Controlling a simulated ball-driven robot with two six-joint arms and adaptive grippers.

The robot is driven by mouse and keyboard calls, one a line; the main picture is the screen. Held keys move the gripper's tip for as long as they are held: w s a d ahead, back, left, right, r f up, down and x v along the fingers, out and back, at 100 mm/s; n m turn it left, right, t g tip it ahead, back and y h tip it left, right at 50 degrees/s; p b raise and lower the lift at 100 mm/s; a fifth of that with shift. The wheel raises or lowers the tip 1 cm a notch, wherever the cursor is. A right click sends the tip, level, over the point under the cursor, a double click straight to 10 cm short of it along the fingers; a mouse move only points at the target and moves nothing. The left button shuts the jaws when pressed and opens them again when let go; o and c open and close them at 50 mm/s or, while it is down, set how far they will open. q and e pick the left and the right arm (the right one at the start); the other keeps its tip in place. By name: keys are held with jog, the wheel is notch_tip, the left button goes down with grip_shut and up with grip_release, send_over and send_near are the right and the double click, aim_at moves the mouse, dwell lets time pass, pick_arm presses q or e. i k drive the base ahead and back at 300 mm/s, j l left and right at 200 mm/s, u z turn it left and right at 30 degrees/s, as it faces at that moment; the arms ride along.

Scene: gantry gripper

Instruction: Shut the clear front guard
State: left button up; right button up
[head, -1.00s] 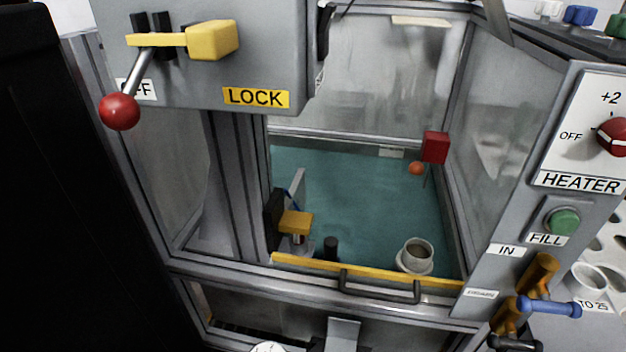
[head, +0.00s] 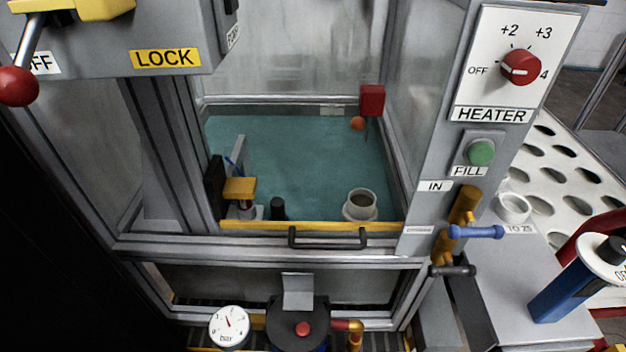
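The clear front guard shows a yellow edge strip (head: 290,226) along the bottom of the cabinet's front opening. Neither of my grippers shows in the head view, and nothing is seen touching the handle.
A LOCK panel (head: 165,58) with a red-knobbed lever (head: 18,86) overhangs the upper left. The heater panel (head: 505,65) and green FILL button (head: 481,152) stand right. Inside are teal liquid (head: 300,160) and a cup (head: 361,204). A pressure gauge (head: 230,327) sits below.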

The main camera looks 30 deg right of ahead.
aim_at(291, 227)
jog(key=k+z, duration=0.15)
jog(key=z, duration=0.3)
jog(key=k+l+z, duration=0.15)
jog(key=z, duration=0.3)
jog(key=i+j+z, duration=0.1)
jog(key=i+j, duration=0.2)
jog(key=k+l, duration=0.25)
jog(key=k+u, duration=0.3)
jog(key=j+u, duration=0.3)
jog(key=k+j+u, duration=0.1)
jog(key=u, duration=0.25)
jog(key=j, duration=0.1)
